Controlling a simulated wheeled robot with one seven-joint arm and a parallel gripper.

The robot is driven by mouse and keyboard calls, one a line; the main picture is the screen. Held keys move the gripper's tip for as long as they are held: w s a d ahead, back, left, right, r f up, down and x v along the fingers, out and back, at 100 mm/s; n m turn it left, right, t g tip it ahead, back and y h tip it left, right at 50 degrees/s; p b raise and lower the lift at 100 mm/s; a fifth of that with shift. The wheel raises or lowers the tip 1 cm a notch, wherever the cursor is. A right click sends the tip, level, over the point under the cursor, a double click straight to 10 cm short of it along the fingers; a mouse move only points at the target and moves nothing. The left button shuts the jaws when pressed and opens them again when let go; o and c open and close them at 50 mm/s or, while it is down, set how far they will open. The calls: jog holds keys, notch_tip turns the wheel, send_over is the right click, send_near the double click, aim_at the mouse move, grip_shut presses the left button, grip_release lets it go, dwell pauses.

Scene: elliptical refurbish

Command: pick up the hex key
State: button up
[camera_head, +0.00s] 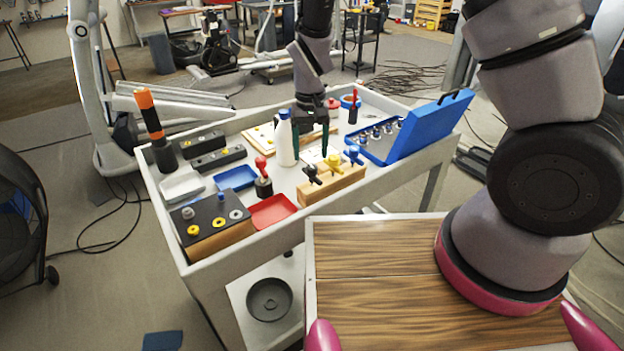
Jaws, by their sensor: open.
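A wooden block (333,187) on the cart holds three upright tools with winged handles: a black one (312,174), a yellow one (333,162) and a blue one (353,154). They look like T-handle hex keys, but I cannot tell for sure which is the hex key. My gripper (311,150) points down over the cart, fingers apart and empty, just behind the block and above its handles' level.
A red-knobbed tool (263,178), red tray (272,211) and blue tray (235,178) lie to the left. An open blue case (425,125) stands to the right. A black-topped box (212,225) fills the front left corner. The cart's raised rim (270,236) surrounds everything.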

aim_at(312, 176)
notch_tip(312, 176, down, 9)
jog(key=shift+d, duration=0.15)
grip_shut()
dwell(0.4)
